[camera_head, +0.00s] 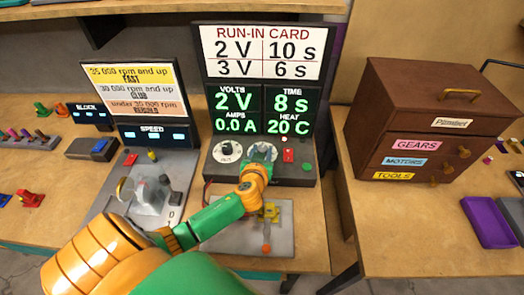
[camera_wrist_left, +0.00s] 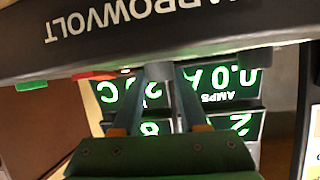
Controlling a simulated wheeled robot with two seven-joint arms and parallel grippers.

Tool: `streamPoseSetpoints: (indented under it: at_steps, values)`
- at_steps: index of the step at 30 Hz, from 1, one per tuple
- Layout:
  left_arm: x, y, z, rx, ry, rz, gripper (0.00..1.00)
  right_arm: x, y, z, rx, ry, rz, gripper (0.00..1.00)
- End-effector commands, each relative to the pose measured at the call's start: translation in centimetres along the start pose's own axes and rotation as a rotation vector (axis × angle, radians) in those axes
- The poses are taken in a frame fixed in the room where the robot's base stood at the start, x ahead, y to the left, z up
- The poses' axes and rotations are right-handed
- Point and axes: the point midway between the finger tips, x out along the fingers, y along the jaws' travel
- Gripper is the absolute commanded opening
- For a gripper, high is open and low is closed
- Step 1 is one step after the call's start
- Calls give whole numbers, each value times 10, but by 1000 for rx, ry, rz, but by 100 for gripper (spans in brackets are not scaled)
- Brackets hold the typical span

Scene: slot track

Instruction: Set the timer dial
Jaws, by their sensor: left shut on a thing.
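The timer dial (camera_head: 263,147) is the right-hand of two dials on the dark run-in unit (camera_head: 300,173), below the TIME readout (camera_head: 291,106), which shows 8 s. My left gripper (camera_head: 261,156) reaches over it and is shut on its knob, hiding much of it. In the left wrist view, the grey knob (camera_wrist_left: 158,71) sits between the fingertips of the gripper (camera_wrist_left: 164,76). The run-in card (camera_head: 263,52) above reads 2 V with 10 s and 3 V with 6 s. The VOLTS readout (camera_head: 235,102) shows 2 V. My right gripper is not in view.
A white dial (camera_head: 227,151) stands just left of the gripper. A red switch (camera_head: 288,156) and a green button (camera_head: 307,167) are close on the right. The speed unit (camera_head: 152,133) is at left, and a brown drawer cabinet (camera_head: 415,110) is at right.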

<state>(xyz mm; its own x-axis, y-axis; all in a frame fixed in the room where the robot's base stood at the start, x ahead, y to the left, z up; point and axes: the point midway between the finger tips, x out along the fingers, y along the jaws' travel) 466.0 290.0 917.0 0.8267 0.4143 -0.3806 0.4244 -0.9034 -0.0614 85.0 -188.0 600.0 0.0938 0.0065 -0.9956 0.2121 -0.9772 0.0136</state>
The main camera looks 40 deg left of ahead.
Motion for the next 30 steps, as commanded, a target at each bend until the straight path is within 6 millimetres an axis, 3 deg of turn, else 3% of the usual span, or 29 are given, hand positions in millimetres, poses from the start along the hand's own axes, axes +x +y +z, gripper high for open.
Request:
streamPoseSetpoints:
  at_steps: [18,30]
  values:
    - [1,-8,-2,151,25,348,0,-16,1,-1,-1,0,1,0]
    - [2,-8,-1,185,32,438,0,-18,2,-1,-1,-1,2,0]
